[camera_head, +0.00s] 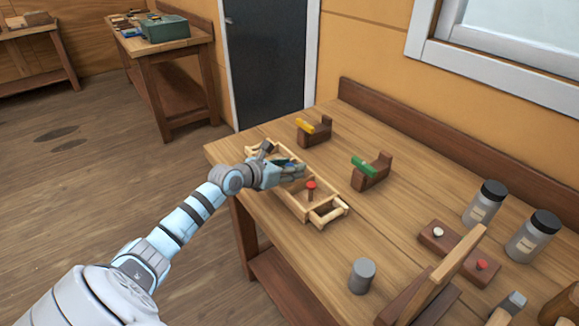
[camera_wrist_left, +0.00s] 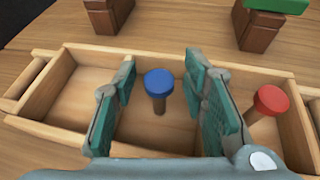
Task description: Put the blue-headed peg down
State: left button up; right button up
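The blue-headed peg (camera_wrist_left: 159,84) stands about upright in the light wooden tray (camera_wrist_left: 165,51), seen in the left wrist view. My left gripper (camera_wrist_left: 160,100) is open around it, with a finger on each side and a gap to both. In the head view the left gripper (camera_head: 290,174) is over the tray (camera_head: 293,209) and hides the peg. A red-headed peg (camera_wrist_left: 269,101) stands in the tray to the right of the fingers. It also shows in the head view (camera_head: 311,187). My right gripper is out of view.
Behind the tray stand two brown blocks, one with a yellow bar (camera_head: 305,126), one with a green bar (camera_head: 364,166). A grey cylinder (camera_head: 362,275), a rack with white and red heads (camera_head: 455,252) and two jars (camera_head: 485,204) stand to the right.

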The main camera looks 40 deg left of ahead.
pick_arm(q)
jog(key=shift+r, duration=0.15)
jog(key=p+v, duration=0.3)
jog(key=v, duration=0.3)
jog(key=shift+r, duration=0.2)
jog(key=p+v, duration=0.5)
jog(key=p, duration=0.1)
jog(key=shift+s, duration=0.45)
